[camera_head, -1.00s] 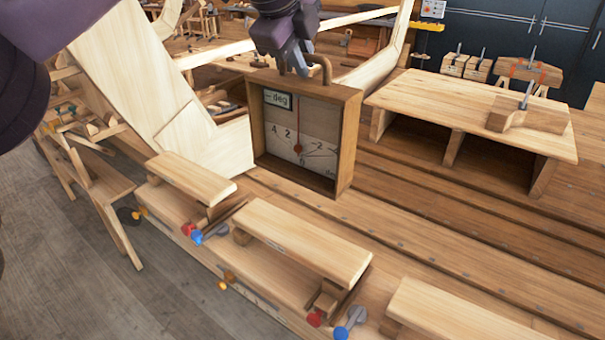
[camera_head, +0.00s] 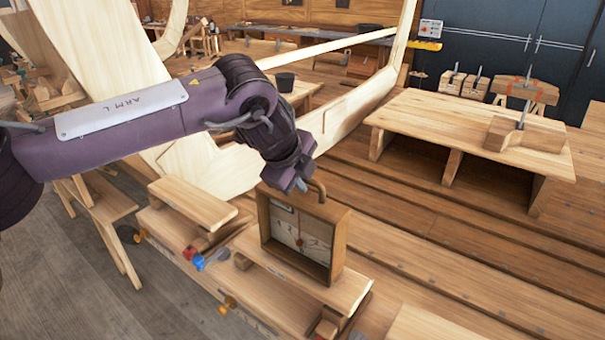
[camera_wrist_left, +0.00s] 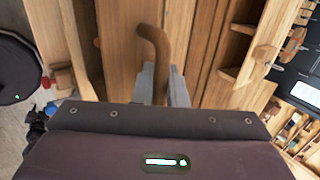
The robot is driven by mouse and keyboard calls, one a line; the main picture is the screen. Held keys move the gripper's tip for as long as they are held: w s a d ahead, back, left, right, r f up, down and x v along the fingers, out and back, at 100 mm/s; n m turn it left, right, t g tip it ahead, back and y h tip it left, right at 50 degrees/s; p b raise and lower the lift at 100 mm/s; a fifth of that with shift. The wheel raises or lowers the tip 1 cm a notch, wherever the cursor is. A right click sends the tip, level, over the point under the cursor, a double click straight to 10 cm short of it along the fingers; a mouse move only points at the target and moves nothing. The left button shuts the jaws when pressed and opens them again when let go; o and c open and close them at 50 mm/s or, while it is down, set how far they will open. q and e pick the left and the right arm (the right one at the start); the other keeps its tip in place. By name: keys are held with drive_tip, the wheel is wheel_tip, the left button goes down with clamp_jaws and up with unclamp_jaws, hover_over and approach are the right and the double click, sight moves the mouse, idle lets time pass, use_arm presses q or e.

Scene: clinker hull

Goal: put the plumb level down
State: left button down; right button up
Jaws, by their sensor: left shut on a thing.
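The plumb level (camera_head: 299,237) is a square wooden box with a dial face, a hanging needle and a curved handle on top. In the head view it is upright, over or on the middle wooden step block (camera_head: 349,291); I cannot tell whether its base touches the block. My left gripper (camera_head: 300,186) is at the top of the level, shut on its handle. The handle (camera_wrist_left: 155,58) shows between the fingers in the left wrist view, where the dial is hidden. My right gripper is not in view.
A low wooden bench (camera_head: 470,125) stands at the right with a clamped block (camera_head: 524,133) on it. Another step block (camera_head: 193,201) lies left of the level. Red and blue knobs (camera_head: 197,262) stick out near the blocks. The curved hull frame rises behind.

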use_arm(q)
drive_tip(key=shift+f, duration=0.15)
drive_tip(key=c, duration=1.5)
unclamp_jaws()
drive_tip(key=shift+s, duration=0.1)
drive_tip(key=shift+c, duration=0.2)
drive_tip(key=shift+o, duration=0.4)
drive_tip(key=shift+s+r+b, duration=0.15)
drive_tip(key=shift+r+b, duration=0.15)
drive_tip(key=shift+b, duration=0.05)
drive_tip(key=b+v, duration=0.4)
drive_tip(key=v, duration=0.7)
drive_tip(key=shift+r, duration=0.3)
